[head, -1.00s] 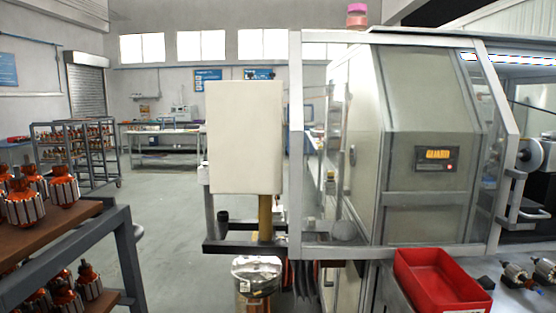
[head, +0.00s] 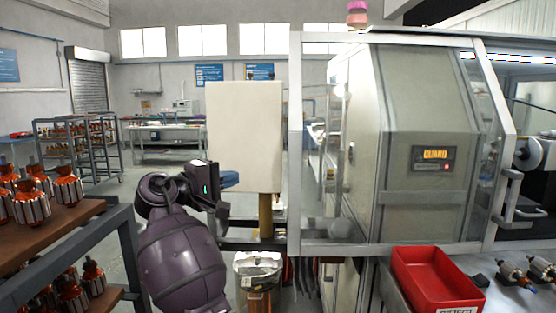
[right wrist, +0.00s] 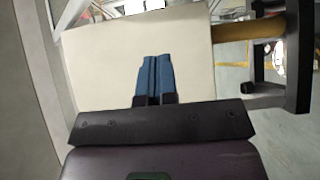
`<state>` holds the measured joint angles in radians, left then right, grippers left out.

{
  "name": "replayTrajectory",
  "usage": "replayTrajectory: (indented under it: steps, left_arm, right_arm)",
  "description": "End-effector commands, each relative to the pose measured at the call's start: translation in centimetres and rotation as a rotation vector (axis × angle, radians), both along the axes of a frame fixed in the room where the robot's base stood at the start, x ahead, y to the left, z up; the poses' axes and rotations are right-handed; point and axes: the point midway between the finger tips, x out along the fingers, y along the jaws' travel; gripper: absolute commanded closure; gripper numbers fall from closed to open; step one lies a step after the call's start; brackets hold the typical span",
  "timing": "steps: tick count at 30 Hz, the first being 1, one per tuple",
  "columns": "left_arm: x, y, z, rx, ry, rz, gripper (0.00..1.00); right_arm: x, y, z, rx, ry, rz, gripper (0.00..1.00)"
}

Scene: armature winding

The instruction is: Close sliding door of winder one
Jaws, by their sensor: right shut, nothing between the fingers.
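The sliding door (head: 297,150) of the winder is a clear panel in a light grey frame. It stands in front of the grey cabinet marked GUARD (head: 433,135). Its bar handle (head: 512,200) is at the frame's right edge. To the right of the door, the winder's inside shows open, with a spool (head: 528,152). My right gripper (head: 230,180) is left of the door frame, well away from the handle, and points right. Its blue fingers (right wrist: 154,78) are shut together and empty. My left gripper is not in view.
A cream panel (head: 245,130) on a post stands behind my right gripper and fills much of the wrist view. A red reject bin (head: 435,278) and armatures (head: 518,272) are on the bench below the door. A rack with armatures (head: 95,222) stands at the left.

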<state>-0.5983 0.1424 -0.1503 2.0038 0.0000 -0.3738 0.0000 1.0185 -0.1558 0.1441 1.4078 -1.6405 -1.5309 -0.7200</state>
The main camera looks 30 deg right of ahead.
Motion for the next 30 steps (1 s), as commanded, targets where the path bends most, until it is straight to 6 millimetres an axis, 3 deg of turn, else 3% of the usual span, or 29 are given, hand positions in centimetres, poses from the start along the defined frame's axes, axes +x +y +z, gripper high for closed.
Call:
replayTrajectory:
  steps: [3, 10, 26, 30]
  left_arm:
    - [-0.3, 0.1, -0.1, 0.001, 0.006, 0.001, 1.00]
    - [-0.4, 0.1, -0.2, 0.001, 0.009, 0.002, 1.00]
    - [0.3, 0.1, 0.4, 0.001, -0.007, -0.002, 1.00]
    - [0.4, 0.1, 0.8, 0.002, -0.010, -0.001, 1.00]
  right_arm:
    - [-0.4, 0.7, 2.0, -0.010, -0.002, -0.032, 1.00]
    - [-0.3, -0.2, 2.6, -0.015, -0.004, -0.048, 1.00]
    - [1.7, -8.9, 2.7, -0.014, -0.004, -0.047, 1.00]
    - [0.7, -10.5, 2.7, -0.012, -0.005, -0.045, 1.00]
